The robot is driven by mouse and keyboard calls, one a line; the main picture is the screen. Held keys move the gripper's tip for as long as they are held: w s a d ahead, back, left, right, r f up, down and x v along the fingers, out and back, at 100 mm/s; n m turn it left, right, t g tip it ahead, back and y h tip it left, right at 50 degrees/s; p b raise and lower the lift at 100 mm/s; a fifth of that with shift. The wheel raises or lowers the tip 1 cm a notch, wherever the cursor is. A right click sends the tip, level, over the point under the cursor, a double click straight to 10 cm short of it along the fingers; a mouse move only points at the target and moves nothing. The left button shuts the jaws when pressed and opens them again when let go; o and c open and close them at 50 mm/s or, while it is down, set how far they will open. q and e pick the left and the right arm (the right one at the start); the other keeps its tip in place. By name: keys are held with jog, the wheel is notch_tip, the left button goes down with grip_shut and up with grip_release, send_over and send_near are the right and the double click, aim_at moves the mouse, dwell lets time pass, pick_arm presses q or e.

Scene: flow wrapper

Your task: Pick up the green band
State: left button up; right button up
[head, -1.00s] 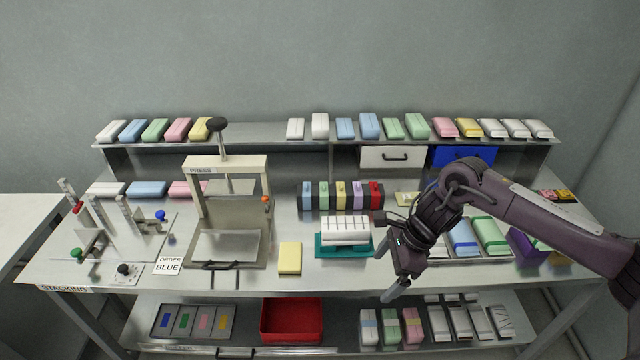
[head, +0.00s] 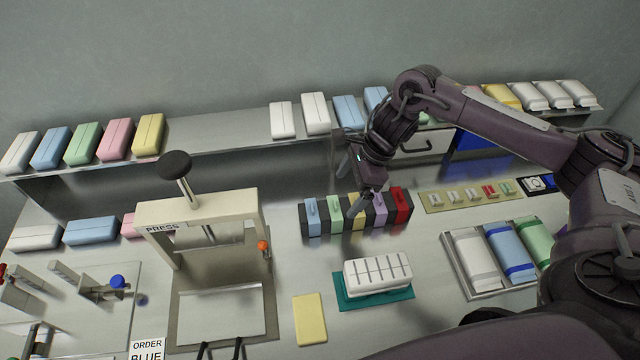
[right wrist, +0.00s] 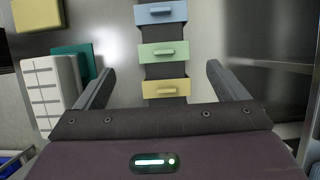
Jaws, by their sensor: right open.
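The green band (head: 334,212) sits in a dark rack in a row with other coloured bands, between the blue band (head: 312,216) and the yellow band (head: 356,222). In the right wrist view the green band (right wrist: 163,52) lies ahead, with a small raised tab on top. My right gripper (head: 357,200) is open and empty, pointing down over the rack near the yellow band. In the right wrist view its open fingers (right wrist: 160,72) stand on either side of the row, with the yellow band (right wrist: 166,90) nearest the palm. My left gripper is not seen.
Purple and red bands (head: 401,206) fill the rack's right end. A white block on a teal base (head: 375,304) and a yellow block (head: 310,320) lie in front. The press (head: 200,205) stands left; a tray (head: 455,262) of wrapped blocks is right. A shelf runs behind.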

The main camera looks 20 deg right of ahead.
aim_at(336, 204)
jog(key=shift+w+a+f+p, duration=0.15)
jog(key=shift+a+f+p, duration=0.1)
jog(key=shift+f, duration=0.2)
jog(key=shift+w+a+f+p, duration=0.15)
jog(key=shift+a+f, duration=0.05)
jog(key=shift+f, duration=0.2)
jog(key=shift+a+f, duration=0.15)
jog(key=shift+f, duration=0.15)
jog(key=p+x, duration=0.2)
jog(key=x, duration=0.2)
jog(key=shift+w+f+p, duration=0.15)
jog(key=shift+f+p, duration=0.1)
jog(key=shift+p, duration=0.15)
jog(key=shift+a+f, duration=0.1)
jog(key=shift+f, duration=0.2)
jog(key=c, duration=0.6)
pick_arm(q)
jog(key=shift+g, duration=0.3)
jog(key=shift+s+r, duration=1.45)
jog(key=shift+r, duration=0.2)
pick_arm(e)
jog(key=c, duration=0.4)
